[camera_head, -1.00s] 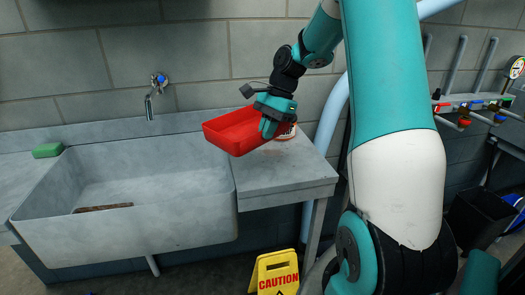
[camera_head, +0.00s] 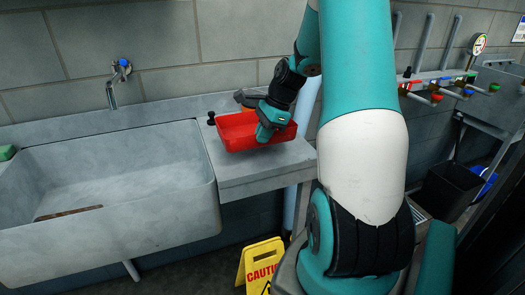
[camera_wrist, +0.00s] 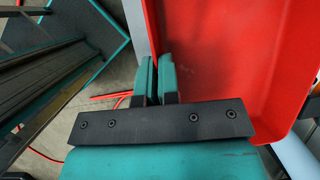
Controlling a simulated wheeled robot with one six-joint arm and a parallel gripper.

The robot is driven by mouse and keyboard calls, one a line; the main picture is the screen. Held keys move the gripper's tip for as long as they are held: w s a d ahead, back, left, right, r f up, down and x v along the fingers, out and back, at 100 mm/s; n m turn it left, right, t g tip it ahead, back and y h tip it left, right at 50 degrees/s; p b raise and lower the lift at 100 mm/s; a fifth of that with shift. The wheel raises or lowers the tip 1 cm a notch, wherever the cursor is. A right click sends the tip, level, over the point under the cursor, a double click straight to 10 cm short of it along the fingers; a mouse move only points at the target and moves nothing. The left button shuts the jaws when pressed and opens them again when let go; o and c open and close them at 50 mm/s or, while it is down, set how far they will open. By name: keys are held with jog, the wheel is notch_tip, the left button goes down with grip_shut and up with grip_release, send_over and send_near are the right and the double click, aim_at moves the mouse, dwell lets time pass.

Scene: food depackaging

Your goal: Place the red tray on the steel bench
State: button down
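The red tray (camera_head: 233,139) is a shallow open tray above the grey worktop right of the sink. It fills much of the right side of the wrist view (camera_wrist: 215,65) and its inside looks empty. My gripper (camera_head: 264,136) is at the tray's right part. In the wrist view its two teal fingers (camera_wrist: 156,75) stand on either side of the tray's side wall, shut on it. Whether the tray touches the worktop, I cannot tell. The grey worktop (camera_head: 262,173) is plain; I cannot tell if it is the steel bench.
A deep grey sink (camera_head: 120,225) with a wall tap (camera_head: 112,90) lies left of the worktop. A yellow caution sign (camera_head: 260,262) stands on the floor before it. A black bin (camera_head: 450,190) stands at right, below a row of coloured valves (camera_head: 465,90).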

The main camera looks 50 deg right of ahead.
jog(key=shift+f, duration=2.5)
jog(key=shift+f, duration=0.1)
jog(key=c, duration=1.4)
grip_release()
jog(key=shift+o, duration=0.2)
